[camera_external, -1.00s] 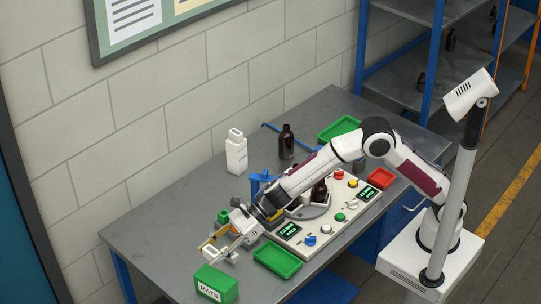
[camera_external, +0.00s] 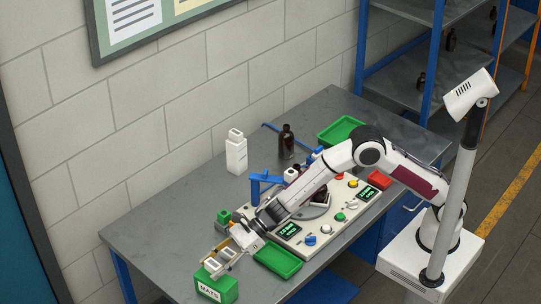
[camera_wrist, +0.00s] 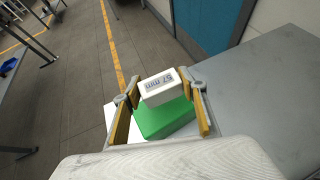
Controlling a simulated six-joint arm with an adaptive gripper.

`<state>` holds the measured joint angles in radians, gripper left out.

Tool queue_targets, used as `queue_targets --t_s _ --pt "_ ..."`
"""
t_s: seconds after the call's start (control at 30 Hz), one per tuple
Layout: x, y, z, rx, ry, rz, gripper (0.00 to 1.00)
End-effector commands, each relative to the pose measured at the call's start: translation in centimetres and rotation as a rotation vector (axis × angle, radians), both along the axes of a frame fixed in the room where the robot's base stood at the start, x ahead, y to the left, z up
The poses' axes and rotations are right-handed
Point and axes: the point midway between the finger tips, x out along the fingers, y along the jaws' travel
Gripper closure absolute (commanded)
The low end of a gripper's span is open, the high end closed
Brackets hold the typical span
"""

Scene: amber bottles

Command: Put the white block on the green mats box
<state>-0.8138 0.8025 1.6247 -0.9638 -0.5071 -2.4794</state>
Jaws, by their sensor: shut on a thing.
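The white block (camera_external: 213,266) is between the fingers of my gripper (camera_external: 218,260), which is shut on it. In the wrist view the block (camera_wrist: 160,86) shows a "57 mm" label, with a yellow-padded finger on each side. The green mats box (camera_external: 216,287), labelled MATS, stands at the near left corner of the table. The block is over the box's back part in the external view. The green box (camera_wrist: 164,120) also shows below the block in the wrist view. I cannot tell whether block and box touch.
A green tray (camera_external: 278,261) lies right of the box. A control panel (camera_external: 310,225) with knobs and displays stands behind it. A small green piece (camera_external: 224,217), a white bottle (camera_external: 236,153) and an amber bottle (camera_external: 286,142) stand farther back. The table's left part (camera_external: 155,240) is clear.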

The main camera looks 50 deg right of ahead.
Motion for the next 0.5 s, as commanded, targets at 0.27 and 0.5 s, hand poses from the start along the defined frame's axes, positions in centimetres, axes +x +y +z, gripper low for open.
queue_targets --t_s 0.27,0.5 --pt "0.0 0.0 -2.8 -0.002 0.001 0.0 0.8" --pt "0.0 0.0 -3.0 0.0 0.0 0.0 0.8"
